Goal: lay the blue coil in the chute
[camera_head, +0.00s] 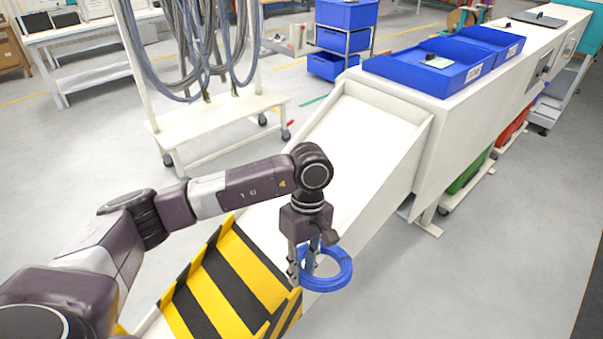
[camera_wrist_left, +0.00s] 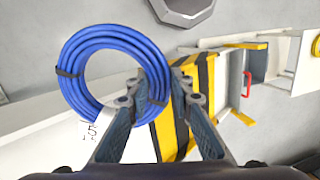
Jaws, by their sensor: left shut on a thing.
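The blue coil (camera_head: 329,284) is a ring of cable held by my left gripper (camera_head: 305,272). The fingers grip one side of the ring, and the rest of it sticks out to the right in the head view. The coil also shows in the left wrist view (camera_wrist_left: 71,88), with dark ties around it and the left gripper (camera_wrist_left: 163,97) closed on its near side. The white chute (camera_head: 372,135) slopes down from the long bench to a yellow-and-black striped lower end (camera_head: 235,272). The coil appears near the chute's right edge, beside the striped part; its height above it is unclear. My right gripper is out of view.
Blue trays (camera_head: 420,75) lie on the long white bench at the upper right. A white cart (camera_head: 215,122) with hanging cables stands behind the chute. Green and red bins (camera_head: 512,128) sit under the bench. The floor right of the chute is clear.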

